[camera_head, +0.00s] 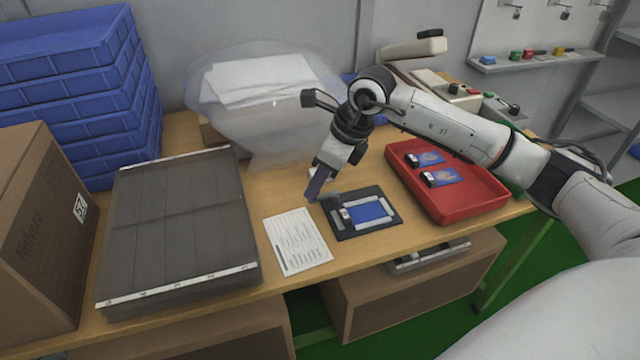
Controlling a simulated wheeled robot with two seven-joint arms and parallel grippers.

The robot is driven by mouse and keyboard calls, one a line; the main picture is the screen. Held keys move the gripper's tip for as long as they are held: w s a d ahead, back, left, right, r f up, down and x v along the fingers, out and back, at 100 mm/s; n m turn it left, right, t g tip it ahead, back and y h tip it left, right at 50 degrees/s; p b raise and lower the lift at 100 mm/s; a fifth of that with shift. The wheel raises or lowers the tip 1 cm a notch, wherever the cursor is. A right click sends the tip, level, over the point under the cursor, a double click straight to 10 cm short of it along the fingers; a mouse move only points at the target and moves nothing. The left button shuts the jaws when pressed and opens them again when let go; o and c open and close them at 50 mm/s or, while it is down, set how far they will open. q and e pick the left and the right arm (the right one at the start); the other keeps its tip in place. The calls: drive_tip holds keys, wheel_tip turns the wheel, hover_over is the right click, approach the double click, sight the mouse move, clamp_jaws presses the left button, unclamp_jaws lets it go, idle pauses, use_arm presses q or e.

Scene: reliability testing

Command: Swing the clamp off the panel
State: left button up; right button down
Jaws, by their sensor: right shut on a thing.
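A black fixture plate (346,234) lies on the table with a flat blue panel (370,211) in a light frame on it. The clamp (346,214) shows as a small pale and dark part at the panel's left edge. My right gripper (315,196) points down at the fixture's back left corner and is shut on a part of the clamp there. The fingers hide most of the held part, and the clamp's exact angle is too small to tell. My left gripper is not in view.
A red tray (475,213) with two blue-labelled items stands right of the fixture. A printed sheet (297,240) lies to its left, then a large grey slab (180,225). A clear bag with white sheets (262,80) is behind. Blue crates (75,95) and a cardboard box (40,240) stand left.

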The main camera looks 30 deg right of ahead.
drive_tip(key=shift+w+m, duration=0.2)
drive_tip(key=shift+m, duration=0.3)
drive_tip(key=c, duration=1.5)
unclamp_jaws()
drive_tip(key=shift+c, duration=0.2)
drive_tip(key=v, duration=1)
drive_tip(key=shift+s+r, duration=0.15)
drive_tip(key=shift+s, duration=0.05)
drive_tip(key=shift+a, duration=0.1)
